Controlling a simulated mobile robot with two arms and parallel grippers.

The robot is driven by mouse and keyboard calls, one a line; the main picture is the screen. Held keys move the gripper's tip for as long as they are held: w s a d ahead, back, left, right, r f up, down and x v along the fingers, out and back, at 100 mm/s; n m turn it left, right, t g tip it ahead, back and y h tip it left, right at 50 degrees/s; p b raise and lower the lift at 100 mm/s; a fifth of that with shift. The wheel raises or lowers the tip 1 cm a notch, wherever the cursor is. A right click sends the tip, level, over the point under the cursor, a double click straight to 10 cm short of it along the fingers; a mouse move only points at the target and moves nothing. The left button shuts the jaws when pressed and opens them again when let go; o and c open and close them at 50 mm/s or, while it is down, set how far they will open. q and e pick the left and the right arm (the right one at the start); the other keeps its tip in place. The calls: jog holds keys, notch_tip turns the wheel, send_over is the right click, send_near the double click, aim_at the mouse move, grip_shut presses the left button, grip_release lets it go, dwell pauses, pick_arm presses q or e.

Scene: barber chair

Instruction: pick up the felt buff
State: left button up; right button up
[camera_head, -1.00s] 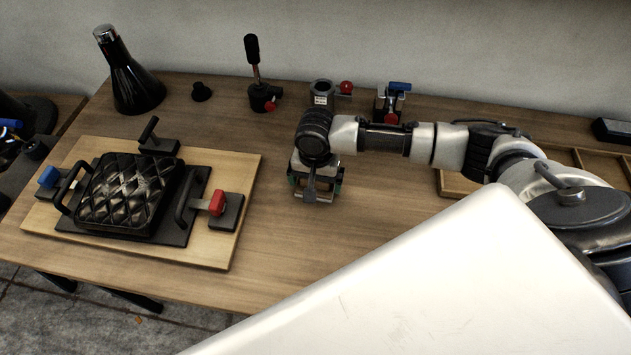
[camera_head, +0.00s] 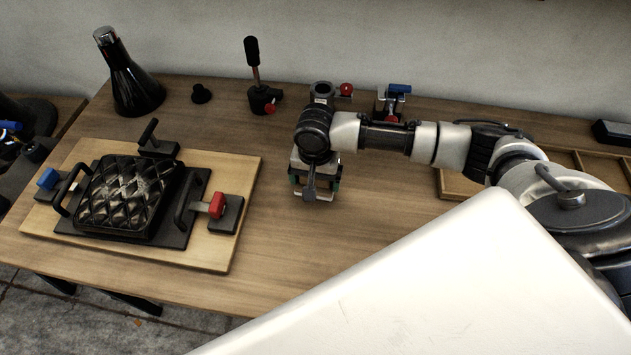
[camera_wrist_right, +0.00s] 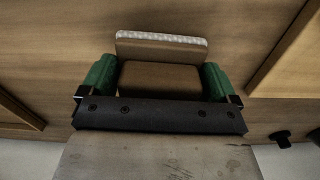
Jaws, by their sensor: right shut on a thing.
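The felt buff (camera_wrist_right: 160,77) shows in the right wrist view as a brown block with a pale speckled strip along its far edge. My right gripper (camera_wrist_right: 160,78) has its two green-padded fingers against the block's left and right sides, shut on it. In the head view the right gripper (camera_head: 315,188) points down over the middle of the wooden table, and the buff is hidden under the wrist. I cannot tell whether the buff touches the table. My left gripper is not in view.
A board (camera_head: 237,238) with a black quilted pad and clamps lies on the left. A black bottle (camera_head: 135,85), a lever (camera_head: 256,75) and small fixtures stand along the back. A wooden tray (camera_head: 455,184) is at right. The table (camera_head: 265,255) in front is clear.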

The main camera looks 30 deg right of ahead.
jog(key=shift+w+r, duration=0.1)
jog(key=shift+r, duration=0.8)
jog(key=w+d+r+b, duration=0.1)
jog(key=d+r+b, duration=0.1)
jog(key=d+r, duration=0.5)
jog(key=d, duration=0.4)
jog(key=shift+w+d+r, duration=0.2)
jog(key=shift+w+d, duration=0.1)
jog(key=shift+w, duration=0.05)
